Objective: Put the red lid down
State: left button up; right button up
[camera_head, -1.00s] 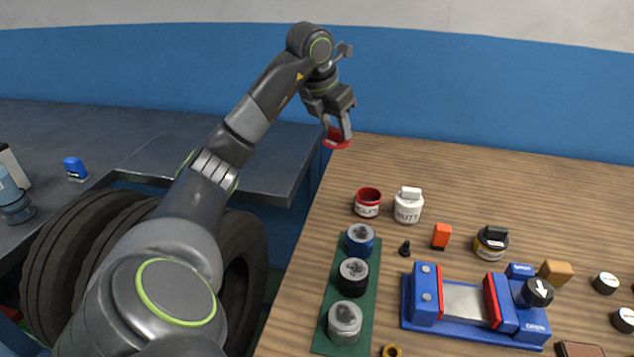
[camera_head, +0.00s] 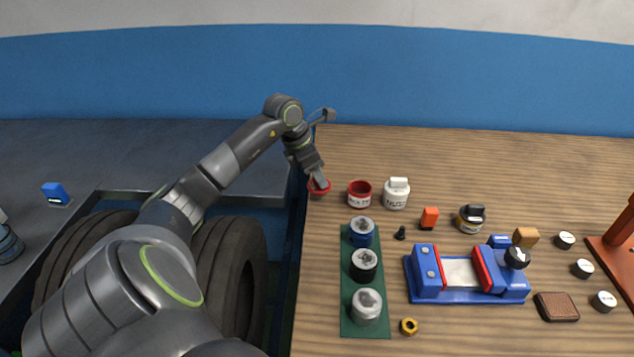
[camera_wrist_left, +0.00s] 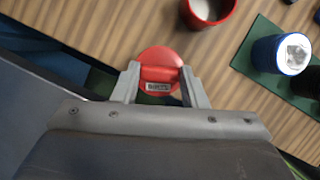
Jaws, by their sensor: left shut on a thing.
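The red lid (camera_head: 320,188) is at the left edge of the wooden table in the head view, just left of the open red pot (camera_head: 359,195). In the left wrist view the lid (camera_wrist_left: 160,57) is a red disc with a raised grip and a small label. My left gripper (camera_head: 317,182) is shut on the lid's grip; its two fingers (camera_wrist_left: 158,84) stand on either side of it. The lid is low over or on the table edge; I cannot tell whether it touches. The red pot (camera_wrist_left: 207,12) is uncovered in the wrist view. My right gripper is not in view.
A white jar (camera_head: 396,194) stands right of the red pot. A green strip (camera_head: 352,287) holds three cylinders nearer the front. The table's back strip is clear.

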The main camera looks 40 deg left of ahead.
aim_at(316, 182)
pick_arm(q)
notch_tip(316, 182, down, 3)
jog(key=shift+f+p, duration=0.15)
jog(key=shift+p, duration=0.15)
jog(key=shift+f, duration=0.25)
jog(key=o, duration=1)
jog(key=shift+c, duration=0.2)
jog(key=shift+a+r, duration=0.1)
jog(key=shift+r, duration=0.25)
jog(key=b+v, duration=0.2)
jog(key=v, duration=0.9)
jog(key=shift+s+r, duration=0.2)
jog(key=shift+r, duration=0.05)
